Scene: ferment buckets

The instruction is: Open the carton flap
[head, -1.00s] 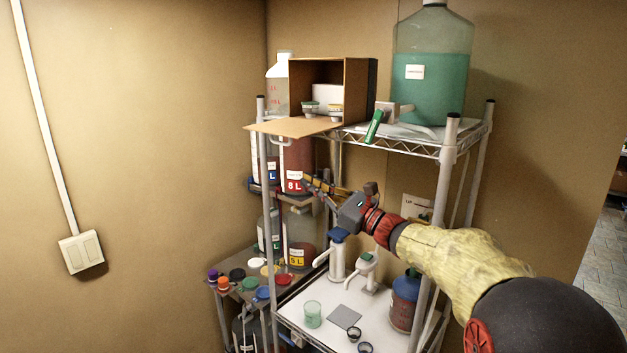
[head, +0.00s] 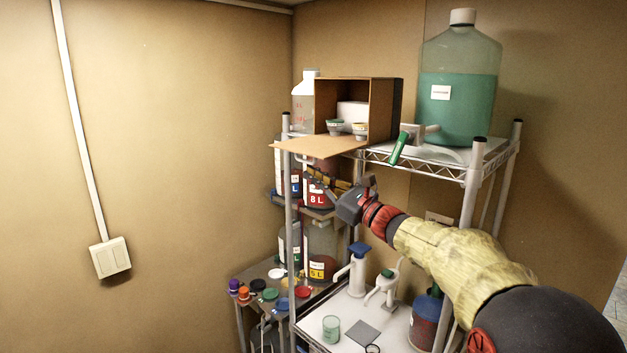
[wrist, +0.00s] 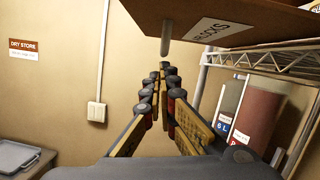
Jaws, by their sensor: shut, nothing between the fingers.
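The brown carton (head: 383,112) stands on the top shelf with its front open. Its flap (head: 318,147) is folded down and juts out nearly level past the shelf's front edge. Inside are a white box (head: 352,112) and two small cups (head: 335,127). In the wrist view the flap (wrist: 255,18) is overhead, with a white label, and a grey cylindrical piece (wrist: 166,38) hangs below it. My gripper (head: 310,172) is just under the flap, shut and empty. Its fingers (wrist: 163,72) point up toward the grey piece; I cannot tell whether they touch anything.
A large green-filled bottle (head: 458,105) and a green-handled tool (head: 398,148) are on the top shelf. Red and blue labelled containers (head: 318,192) stand close behind my gripper. A shelf post (head: 287,210) is near.

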